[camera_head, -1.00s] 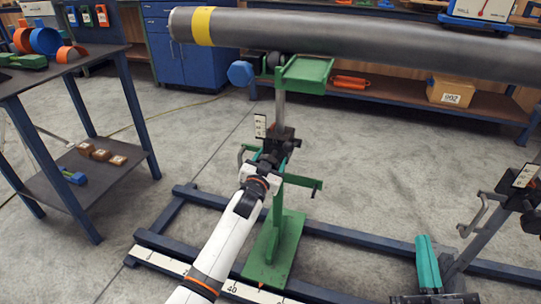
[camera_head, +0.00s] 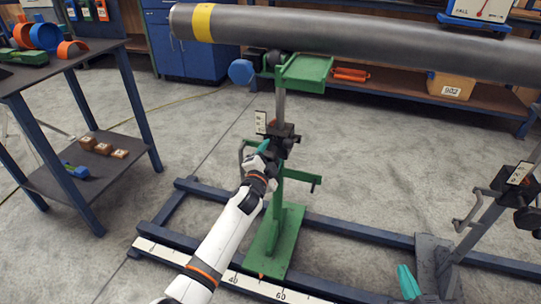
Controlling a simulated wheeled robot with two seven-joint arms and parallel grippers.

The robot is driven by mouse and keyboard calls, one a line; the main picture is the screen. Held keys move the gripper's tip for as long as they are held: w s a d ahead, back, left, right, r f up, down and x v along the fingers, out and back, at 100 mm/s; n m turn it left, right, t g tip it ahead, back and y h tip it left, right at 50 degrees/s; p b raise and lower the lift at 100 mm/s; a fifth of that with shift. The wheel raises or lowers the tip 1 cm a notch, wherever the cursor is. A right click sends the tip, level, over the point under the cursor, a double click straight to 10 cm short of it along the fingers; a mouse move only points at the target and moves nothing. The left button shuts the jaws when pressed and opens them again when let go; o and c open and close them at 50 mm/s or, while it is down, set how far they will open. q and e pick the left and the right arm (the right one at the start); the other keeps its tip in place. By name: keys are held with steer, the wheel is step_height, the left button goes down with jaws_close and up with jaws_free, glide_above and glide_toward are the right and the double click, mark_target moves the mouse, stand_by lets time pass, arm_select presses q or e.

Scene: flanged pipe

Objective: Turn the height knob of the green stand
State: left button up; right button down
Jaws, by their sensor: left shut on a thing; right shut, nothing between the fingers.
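The green stand (camera_head: 270,245) stands upright under the grey pipe (camera_head: 370,42), on the blue floor frame. A black clamp block (camera_head: 286,135) sits on its post, with a white scale plate beside it. My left gripper (camera_head: 267,148) is at this block, its wrist in front and below. It is shut on the height knob, which is mostly hidden behind the fingers and wrist.
A second, grey stand (camera_head: 462,240) with a crank handle is at the right. A dark table (camera_head: 75,62) with rings stands at the left. A ruler strip (camera_head: 230,278) runs along the front of the blue frame (camera_head: 345,226). The floor between is clear.

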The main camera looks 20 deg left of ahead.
arm_select(q)
steer(key=shift+m, duration=0.3)
arm_select(e)
steer(key=shift+f, duration=0.1)
arm_select(q)
steer(key=o, duration=1)
steer(key=shift+s, duration=0.2)
steer(key=shift+s+a+p, duration=0.2)
steer(key=shift+s+p, duration=1.5)
steer(key=shift+s, duration=4.1)
arm_select(e)
steer(key=s+d+f+g+h, duration=0.2)
steer(key=s+d+f+g, duration=0.2)
steer(key=s+f+g, duration=0.5)
steer(key=shift+s+h, duration=0.4)
steer(key=shift+s, duration=0.05)
